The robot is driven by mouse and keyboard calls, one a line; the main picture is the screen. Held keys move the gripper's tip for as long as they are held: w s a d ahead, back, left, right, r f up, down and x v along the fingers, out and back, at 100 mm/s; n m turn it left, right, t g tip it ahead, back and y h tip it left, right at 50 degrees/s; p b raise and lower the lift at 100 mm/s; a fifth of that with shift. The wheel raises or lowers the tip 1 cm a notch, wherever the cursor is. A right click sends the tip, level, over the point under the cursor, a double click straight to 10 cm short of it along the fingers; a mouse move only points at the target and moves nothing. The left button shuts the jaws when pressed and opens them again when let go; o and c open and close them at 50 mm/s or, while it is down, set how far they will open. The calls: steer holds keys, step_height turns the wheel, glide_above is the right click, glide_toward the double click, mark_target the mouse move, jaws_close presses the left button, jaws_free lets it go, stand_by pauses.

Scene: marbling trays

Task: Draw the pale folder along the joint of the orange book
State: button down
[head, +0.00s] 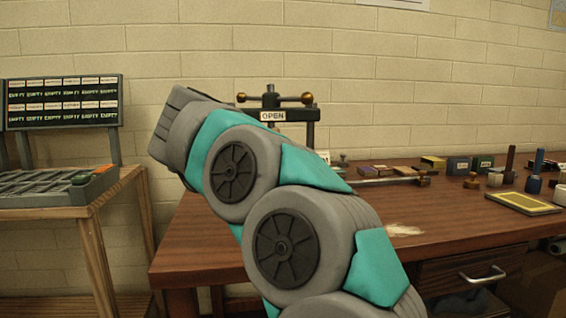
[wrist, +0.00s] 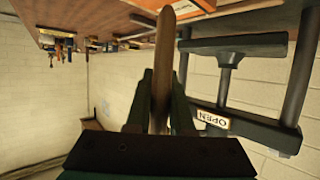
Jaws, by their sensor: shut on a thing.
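In the wrist view, my gripper (wrist: 164,74) is shut on the pale folder (wrist: 163,50), a long, narrow, round-ended strip that looks tan in the shade. The folder sticks out lengthwise from between the dark fingers towards the top edge of the picture. Its tip overlaps the orange book (wrist: 204,4), of which only a strip shows at the top edge. I cannot tell whether the tip touches the book, and the joint is not clearly seen. In the head view my arm hides the gripper, the folder and the book.
A dark press with an OPEN sign (head: 272,115) stands behind my arm; its posts and sign (wrist: 212,119) are close at the right in the wrist view. Small boxes, bottles and a yellow-topped tray (head: 523,203) occupy the right of the wooden bench (head: 215,245). A rack table stands left.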

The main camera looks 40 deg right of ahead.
steer(key=shift+r, duration=2.45)
